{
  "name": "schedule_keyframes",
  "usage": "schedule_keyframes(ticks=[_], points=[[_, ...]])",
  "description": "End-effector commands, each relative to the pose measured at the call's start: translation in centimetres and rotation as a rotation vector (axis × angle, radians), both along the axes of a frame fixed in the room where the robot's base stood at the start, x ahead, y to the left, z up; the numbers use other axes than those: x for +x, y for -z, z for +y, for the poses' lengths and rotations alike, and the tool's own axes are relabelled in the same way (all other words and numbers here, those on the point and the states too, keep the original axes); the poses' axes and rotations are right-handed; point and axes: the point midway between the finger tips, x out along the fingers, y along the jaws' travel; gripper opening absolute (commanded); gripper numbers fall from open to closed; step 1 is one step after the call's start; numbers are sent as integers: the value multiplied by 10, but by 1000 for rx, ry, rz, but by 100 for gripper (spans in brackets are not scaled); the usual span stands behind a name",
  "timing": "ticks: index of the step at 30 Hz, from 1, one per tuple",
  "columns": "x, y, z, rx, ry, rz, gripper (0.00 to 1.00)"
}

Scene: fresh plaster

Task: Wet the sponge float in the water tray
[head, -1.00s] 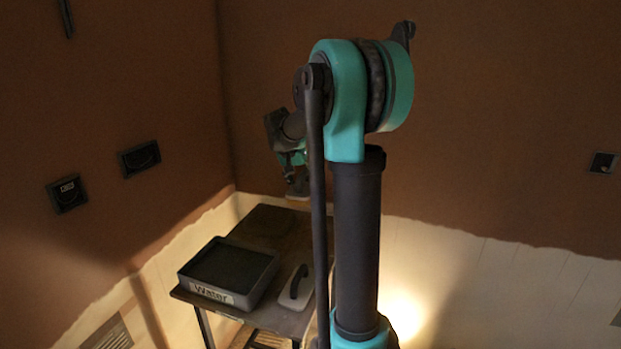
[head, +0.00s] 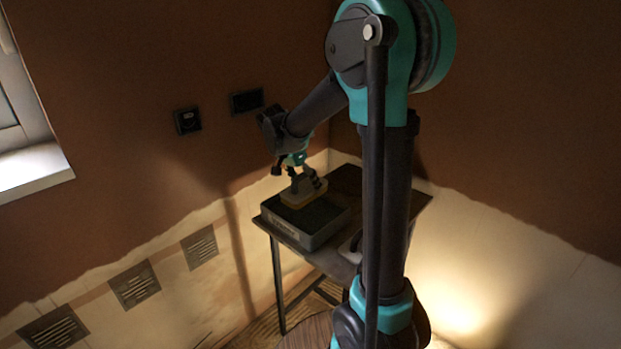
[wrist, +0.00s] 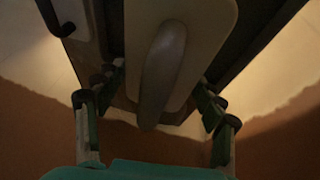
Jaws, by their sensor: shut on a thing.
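The sponge float has a pale board and a grey handle (wrist: 163,75) in the wrist view. In the head view its yellowish sponge (head: 303,196) is over the water tray (head: 304,240), toward the far left part. My gripper (head: 304,180) is shut on the float's handle, with its fingers on both sides of it in the wrist view (wrist: 158,84). The tray is a dark, shallow box on the table. I cannot tell whether the sponge touches the water.
Another float (head: 350,243) with a dark handle lies on the table (head: 400,200) right of the tray, partly behind my arm. Brown walls meet behind the table. Wall sockets (head: 187,120) and a window (head: 28,120) are to the left.

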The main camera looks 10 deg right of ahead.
Motion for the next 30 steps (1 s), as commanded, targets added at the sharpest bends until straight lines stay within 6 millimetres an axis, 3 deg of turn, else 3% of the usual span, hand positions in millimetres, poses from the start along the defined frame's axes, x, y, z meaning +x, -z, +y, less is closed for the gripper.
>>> schedule_keyframes(ticks=[15, 30], points=[[1, 46, 0, 0, -1, 0, 38], [0, 56, 0, 0, -1, 0, 38]])
